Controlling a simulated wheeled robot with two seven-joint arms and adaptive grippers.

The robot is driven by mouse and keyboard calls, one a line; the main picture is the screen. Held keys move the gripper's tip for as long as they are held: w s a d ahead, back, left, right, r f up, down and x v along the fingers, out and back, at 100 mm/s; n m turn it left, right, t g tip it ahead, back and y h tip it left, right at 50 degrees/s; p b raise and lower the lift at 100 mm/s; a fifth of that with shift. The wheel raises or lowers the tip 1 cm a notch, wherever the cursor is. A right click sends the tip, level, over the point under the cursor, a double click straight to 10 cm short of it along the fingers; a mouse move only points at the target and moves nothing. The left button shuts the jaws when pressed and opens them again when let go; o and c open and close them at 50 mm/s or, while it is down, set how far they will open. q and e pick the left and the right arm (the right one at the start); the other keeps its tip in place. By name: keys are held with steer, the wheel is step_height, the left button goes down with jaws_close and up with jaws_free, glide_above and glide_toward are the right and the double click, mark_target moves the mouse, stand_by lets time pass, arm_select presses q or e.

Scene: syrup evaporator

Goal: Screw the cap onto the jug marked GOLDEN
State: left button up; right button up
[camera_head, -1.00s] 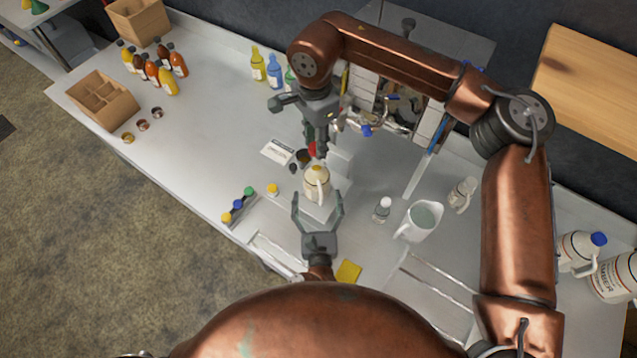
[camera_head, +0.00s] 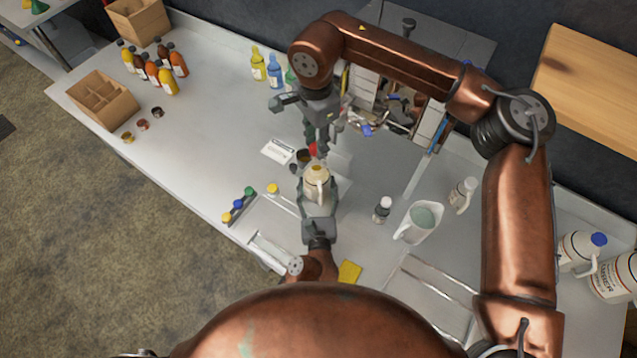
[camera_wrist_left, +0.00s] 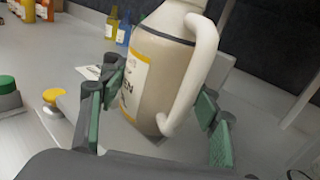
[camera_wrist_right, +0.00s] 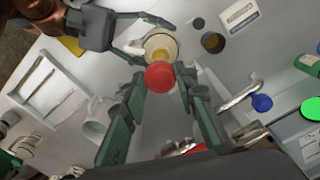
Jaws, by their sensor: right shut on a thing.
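The cream jug (camera_head: 316,178) stands in the middle of the bench. The left wrist view shows it close (camera_wrist_left: 165,75), with an orange-edged label ending in "EN"; the rest is hidden. My left gripper (camera_head: 317,205) is open, its fingers on both sides of the jug's body, partly narrowed; a gap shows by the handle. My right gripper (camera_wrist_right: 160,85) is shut on a red cap (camera_wrist_right: 160,77). The cap also shows in the head view (camera_head: 312,150), above and behind the jug. In the right wrist view the jug's uncapped amber mouth (camera_wrist_right: 158,46) lies beside the cap.
A white pitcher (camera_head: 420,222) and small bottle (camera_head: 382,210) stand to the right. A card (camera_head: 278,151) lies behind.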

arm_select(q)
steer(key=c, duration=1.2)
arm_select(e)
glide_above(316, 166)
steer(key=shift+f, duration=2.5)
steer(key=shift+f, duration=0.9)
steer(key=shift+f, duration=0.55)
arm_select(q)
jaws_close()
arm_select(e)
steer(key=o, duration=0.7)
